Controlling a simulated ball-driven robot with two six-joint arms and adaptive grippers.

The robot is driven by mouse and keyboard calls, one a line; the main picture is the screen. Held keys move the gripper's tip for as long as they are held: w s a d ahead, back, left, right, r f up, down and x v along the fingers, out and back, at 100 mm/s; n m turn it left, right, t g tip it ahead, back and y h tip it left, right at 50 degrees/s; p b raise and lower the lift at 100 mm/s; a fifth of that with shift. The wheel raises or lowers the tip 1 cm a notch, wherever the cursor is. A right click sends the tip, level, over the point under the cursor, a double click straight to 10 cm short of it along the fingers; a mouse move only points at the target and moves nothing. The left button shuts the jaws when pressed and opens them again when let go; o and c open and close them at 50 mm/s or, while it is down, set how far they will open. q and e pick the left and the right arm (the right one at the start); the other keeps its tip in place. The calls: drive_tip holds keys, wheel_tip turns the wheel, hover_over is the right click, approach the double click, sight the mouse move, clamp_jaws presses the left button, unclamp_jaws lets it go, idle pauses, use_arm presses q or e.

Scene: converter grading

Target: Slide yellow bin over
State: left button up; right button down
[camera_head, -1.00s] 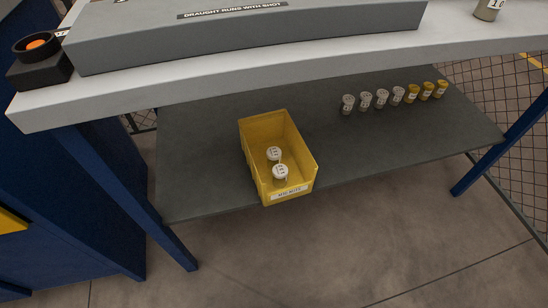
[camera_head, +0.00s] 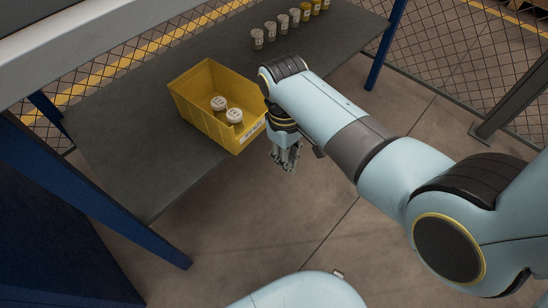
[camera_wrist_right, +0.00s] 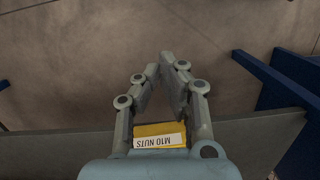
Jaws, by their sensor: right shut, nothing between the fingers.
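The yellow bin (camera_head: 203,118) stands on the grey lower shelf, its labelled end at the shelf's front edge. Two white-capped jars (camera_head: 219,103) are inside it. My right gripper (camera_head: 284,160) hangs just beyond the bin's labelled end, fingers pointing down, shut and empty. Whether it touches the bin is unclear. In the right wrist view, the fingertips (camera_wrist_right: 166,62) come together over the floor, and the bin's yellow front (camera_wrist_right: 158,129) with an "M10 NUTS" label shows behind the fingers. My left gripper is out of view.
The dark grey shelf (camera_head: 125,150) is bare left of the bin. A row of grey-capped and yellow-capped jars (camera_head: 282,24) stands behind it to the right. Blue table legs (camera_head: 386,45) and a wire fence (camera_head: 450,60) lie beyond.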

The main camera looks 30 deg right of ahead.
drive_tip(key=w+a+r+t+b, duration=0.15)
drive_tip(key=w+r, duration=0.25)
drive_tip(key=w, duration=0.4)
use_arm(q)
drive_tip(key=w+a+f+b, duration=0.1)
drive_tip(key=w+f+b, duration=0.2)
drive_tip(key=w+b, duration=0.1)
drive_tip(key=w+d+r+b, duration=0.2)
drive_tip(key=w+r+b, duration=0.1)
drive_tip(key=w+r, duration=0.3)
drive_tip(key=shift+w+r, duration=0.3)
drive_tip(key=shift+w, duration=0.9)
use_arm(e)
drive_tip(key=w+a+f, duration=0.1)
drive_tip(key=w+f, duration=0.2)
drive_tip(key=f, duration=0.7)
drive_tip(key=shift+w+a, duration=0.3)
